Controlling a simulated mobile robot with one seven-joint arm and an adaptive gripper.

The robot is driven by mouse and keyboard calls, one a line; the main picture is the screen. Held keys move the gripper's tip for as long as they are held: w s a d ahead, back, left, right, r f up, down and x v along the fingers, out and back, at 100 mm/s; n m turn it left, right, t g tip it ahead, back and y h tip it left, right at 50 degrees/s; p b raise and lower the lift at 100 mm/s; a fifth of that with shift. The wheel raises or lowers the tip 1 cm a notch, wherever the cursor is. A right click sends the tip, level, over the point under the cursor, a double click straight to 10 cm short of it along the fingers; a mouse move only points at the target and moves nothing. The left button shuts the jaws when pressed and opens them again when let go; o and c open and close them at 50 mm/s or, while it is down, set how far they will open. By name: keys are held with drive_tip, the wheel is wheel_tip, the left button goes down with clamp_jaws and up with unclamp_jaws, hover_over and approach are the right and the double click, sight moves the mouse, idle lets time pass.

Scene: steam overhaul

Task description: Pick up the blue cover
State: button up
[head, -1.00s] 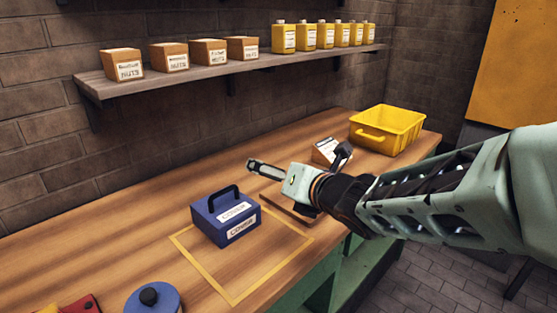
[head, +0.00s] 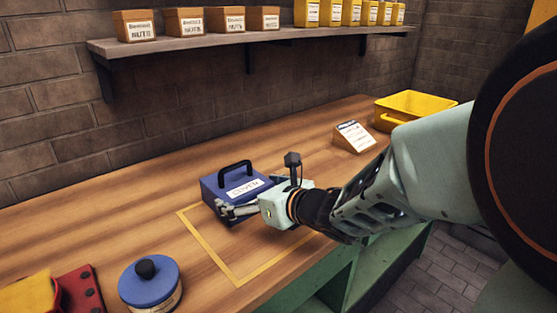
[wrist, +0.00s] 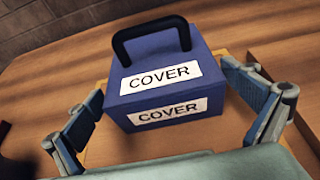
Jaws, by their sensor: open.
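The blue cover (head: 226,187) is a blue box with a black handle on top and white labels reading COVER. It sits on the wooden bench at the back of a yellow outlined square. My gripper (head: 228,210) is at its front side in the head view and hides part of its front face. In the wrist view the blue cover (wrist: 158,64) is ahead, upright, with its handle at the top. My gripper (wrist: 168,112) is open there, one finger on each side of the cover's lower front. Whether the fingers touch it I cannot tell.
A round blue lid with a black knob (head: 150,282) and a red piece (head: 80,290) lie at the front left. A small sign (head: 354,136) and a yellow bin (head: 412,108) stand at the right.

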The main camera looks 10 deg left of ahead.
sight(237, 187)
drive_tip(key=shift+x, duration=2.6)
drive_tip(key=shift+c, duration=0.6)
drive_tip(key=shift+r, duration=0.15)
drive_tip(key=c, duration=1)
